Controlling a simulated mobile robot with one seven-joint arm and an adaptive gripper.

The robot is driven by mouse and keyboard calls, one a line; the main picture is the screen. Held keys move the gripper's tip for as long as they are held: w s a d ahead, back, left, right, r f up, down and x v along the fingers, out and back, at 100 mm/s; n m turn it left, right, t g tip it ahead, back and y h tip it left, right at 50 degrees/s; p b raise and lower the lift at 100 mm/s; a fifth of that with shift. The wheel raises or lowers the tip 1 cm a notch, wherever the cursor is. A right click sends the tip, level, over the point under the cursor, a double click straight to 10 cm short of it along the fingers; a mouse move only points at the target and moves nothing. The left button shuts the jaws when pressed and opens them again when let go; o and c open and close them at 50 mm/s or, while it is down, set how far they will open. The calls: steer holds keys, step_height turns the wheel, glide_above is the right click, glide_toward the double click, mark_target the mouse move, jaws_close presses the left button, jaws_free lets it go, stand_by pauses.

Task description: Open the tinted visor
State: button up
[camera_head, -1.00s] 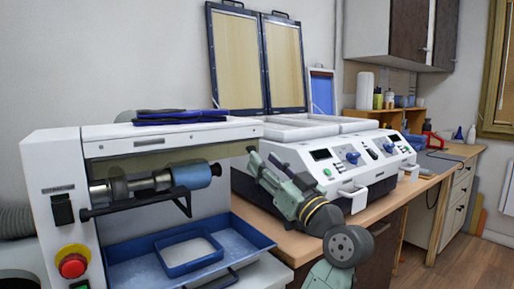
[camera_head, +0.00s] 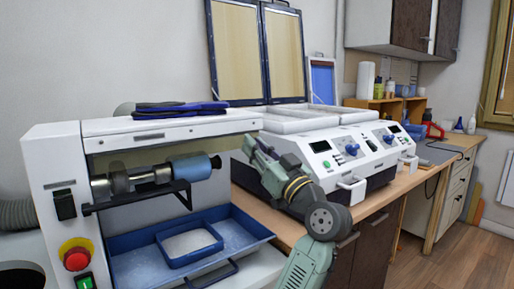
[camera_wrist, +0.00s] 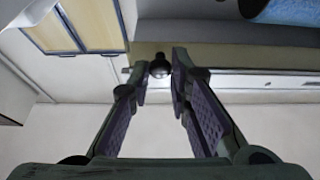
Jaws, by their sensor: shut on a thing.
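The tinted visor (camera_head: 175,156) shows in the head view as a narrow olive-brown strip under the white top of the grinding machine, above the blue roller. In the wrist view it appears as a brownish band (camera_wrist: 235,53) beside the white machine edge. My gripper (camera_wrist: 159,75) is shut on a small dark round knob (camera_wrist: 160,69), held between its two purple-padded fingertips. In the head view my gripper (camera_head: 248,146) is at the right end of the visor, and the knob cannot be made out there. How far the visor is raised is hard to tell.
The blue roller (camera_head: 192,168) and its dark bar sit below the visor. A blue tray (camera_head: 245,232) lies beneath. Dark blue flat pieces (camera_head: 180,108) rest on the machine's top. A white two-station press (camera_head: 335,150) stands close on the right, beside my arm.

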jaws_close()
steer(key=shift+r, duration=0.15)
steer(key=shift+s+d+r+g+h+p, duration=0.1)
steer(key=shift+r+g+h+p, duration=0.8)
steer(key=shift+g+h, duration=1)
steer(key=shift+w+a+r+g+h+p, duration=0.1)
steer(key=shift+r+g+h+p, duration=0.9)
steer(key=shift+g, duration=1.5)
steer(key=shift+s+d+r+g+h+p, duration=0.1)
steer(key=shift+r+g+h+p, duration=0.45)
steer(key=shift+r+g+h, duration=1.05)
steer(key=shift+f+g+h, duration=0.3)
steer(key=shift+f+g, duration=0.15)
steer(key=shift+g, duration=0.15)
steer(key=o, duration=0.6)
jaws_free()
